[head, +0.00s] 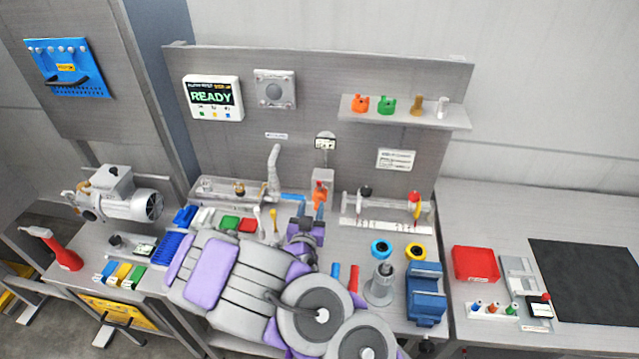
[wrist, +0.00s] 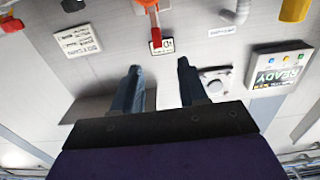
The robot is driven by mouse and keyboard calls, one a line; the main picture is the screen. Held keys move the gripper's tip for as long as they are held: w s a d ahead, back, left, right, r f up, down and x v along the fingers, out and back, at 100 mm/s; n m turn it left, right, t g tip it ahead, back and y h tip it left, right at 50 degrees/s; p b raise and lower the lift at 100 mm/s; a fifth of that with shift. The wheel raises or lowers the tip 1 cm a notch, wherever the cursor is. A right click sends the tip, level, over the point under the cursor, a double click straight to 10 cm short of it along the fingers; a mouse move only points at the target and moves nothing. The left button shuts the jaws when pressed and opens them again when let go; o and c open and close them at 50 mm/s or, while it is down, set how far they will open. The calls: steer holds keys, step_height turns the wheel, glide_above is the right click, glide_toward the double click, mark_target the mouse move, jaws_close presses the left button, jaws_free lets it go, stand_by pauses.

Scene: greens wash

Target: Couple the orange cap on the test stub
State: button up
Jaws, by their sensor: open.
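An orange cap-like piece (head: 360,103) stands at the left end of the wall shelf, beside a green one. Another orange piece (head: 319,196) sits at the front of a small grey box on the bench back; an orange part (wrist: 148,4) also shows at the top edge of the wrist view. Which fitting is the test stub I cannot tell; a grey upright fitting (head: 380,284) stands on the bench at right. My gripper (head: 306,228) is over the bench, below the grey box in the picture. In the wrist view its fingers (wrist: 158,68) are apart with nothing between them.
The shelf (head: 455,118) also holds a brown and a white piece. A READY display (head: 212,98) hangs on the back panel. A blue vise-like block (head: 427,292), blue and yellow rings and a red bin (head: 475,263) lie to the right. A black mat (head: 590,280) is bare.

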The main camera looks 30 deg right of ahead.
mark_target(318, 184)
steer(key=shift+b+x, duration=3.9)
steer(key=shift+x, duration=2.9)
steer(key=shift+s+d, duration=0.1)
steer(key=shift+d, duration=0.05)
jaws_close()
